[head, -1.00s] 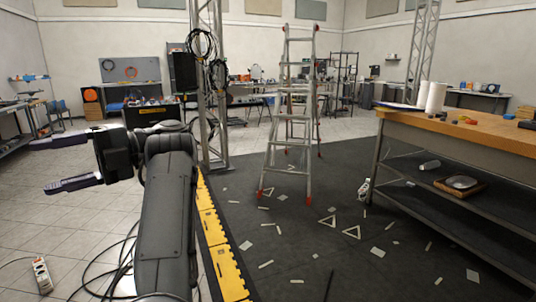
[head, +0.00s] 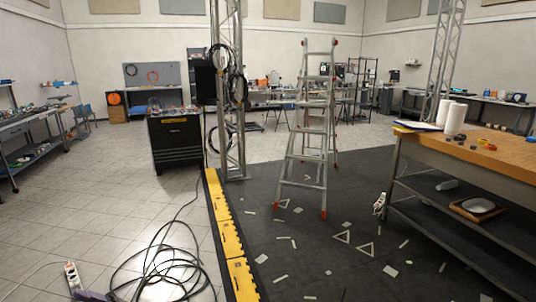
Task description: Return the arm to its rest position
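My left arm is almost wholly out of the head view. Only a small purple-grey piece at the bottom left edge shows, which looks like a fingertip of my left gripper (head: 92,296). It is beside the power strip in the picture. The rest of that gripper is cut off by the frame, so I cannot tell whether it is open or shut. My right arm and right gripper are not in view.
A power strip (head: 72,276) and looped black cables (head: 165,262) lie on the tiled floor. A yellow edge strip (head: 226,232) borders the dark mat. A stepladder (head: 309,140) stands mid-room, beside a truss column (head: 230,100). A wooden-topped workbench (head: 490,150) stands at right.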

